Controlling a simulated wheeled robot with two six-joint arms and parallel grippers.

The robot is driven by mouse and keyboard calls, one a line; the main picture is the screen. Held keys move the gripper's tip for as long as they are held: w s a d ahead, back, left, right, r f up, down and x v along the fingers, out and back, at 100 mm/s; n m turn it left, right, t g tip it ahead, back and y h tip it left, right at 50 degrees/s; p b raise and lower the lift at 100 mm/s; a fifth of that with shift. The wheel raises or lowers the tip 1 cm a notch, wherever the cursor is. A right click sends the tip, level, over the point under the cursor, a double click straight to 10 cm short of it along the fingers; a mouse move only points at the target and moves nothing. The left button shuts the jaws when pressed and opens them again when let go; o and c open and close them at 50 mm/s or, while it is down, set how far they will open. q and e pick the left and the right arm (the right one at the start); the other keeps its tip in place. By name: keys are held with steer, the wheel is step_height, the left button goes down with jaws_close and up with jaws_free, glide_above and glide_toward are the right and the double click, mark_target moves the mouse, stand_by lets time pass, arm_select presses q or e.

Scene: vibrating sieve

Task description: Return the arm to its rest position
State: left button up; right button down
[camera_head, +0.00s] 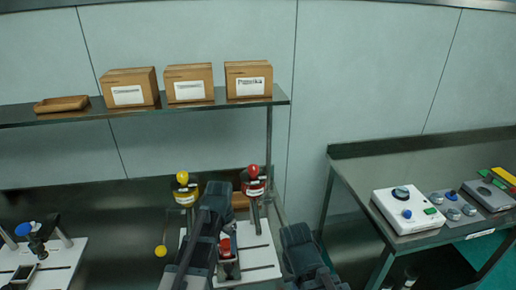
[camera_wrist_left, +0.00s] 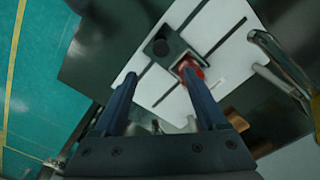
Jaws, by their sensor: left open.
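My left gripper (camera_head: 210,225) shows as a dark arm end in front of the station with the white plate (camera_head: 262,258). In the left wrist view its two fingers (camera_wrist_left: 163,95) are apart with nothing held between them. The plate also shows there (camera_wrist_left: 225,40), beyond the fingers.
Yellow (camera_head: 183,178) and red (camera_head: 253,171) knobs stand on posts behind the plate. A shelf (camera_head: 200,106) holds three boxes and a wooden tray. A side table (camera_head: 420,240) with a white control box (camera_head: 408,212) stands at right.

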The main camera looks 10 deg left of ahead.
arm_select(q)
steer(key=s+d+n+y, duration=0.1)
steer(key=s+d+n, duration=0.1)
steer(key=s+d, duration=0.9)
steer(key=s, duration=0.3)
steer(key=shift+d, duration=0.25)
steer(key=shift+r, duration=0.1)
stand_by(1.2)
